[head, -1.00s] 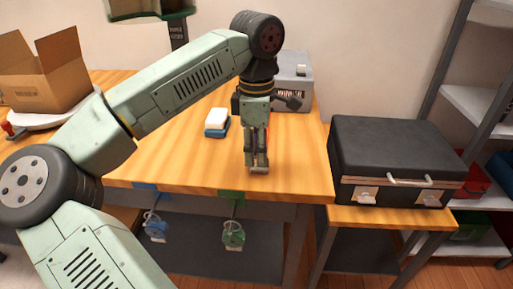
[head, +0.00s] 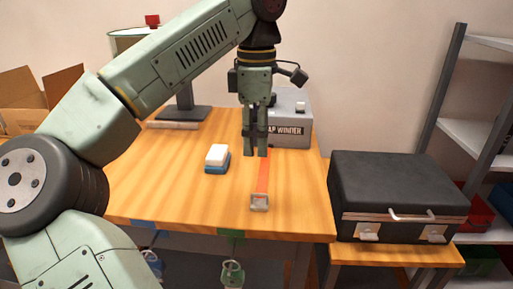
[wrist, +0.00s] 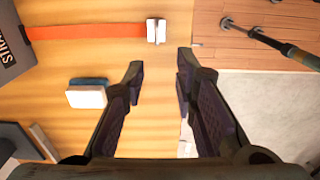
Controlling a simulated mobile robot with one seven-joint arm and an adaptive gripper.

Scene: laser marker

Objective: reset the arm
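My gripper (head: 256,154) hangs fingers-down above the table in the head view. Its fingers are apart with nothing between them; the gap also shows in the wrist view (wrist: 160,72). An orange strap (head: 261,180) with a metal end piece (head: 259,203) lies on the table, running from the grey winder box (head: 293,130) toward the front edge. In the wrist view the strap (wrist: 90,31) and end piece (wrist: 156,30) lie beyond the fingers, apart from them. My arm hides part of the back left of the scene.
A white-and-blue block (head: 217,158) sits on the wooden table (head: 160,195) left of the strap. A black case (head: 395,190) rests on a lower stand at right, beside shelving (head: 490,95). An open cardboard box (head: 30,105) stands at left. The table's front left is clear.

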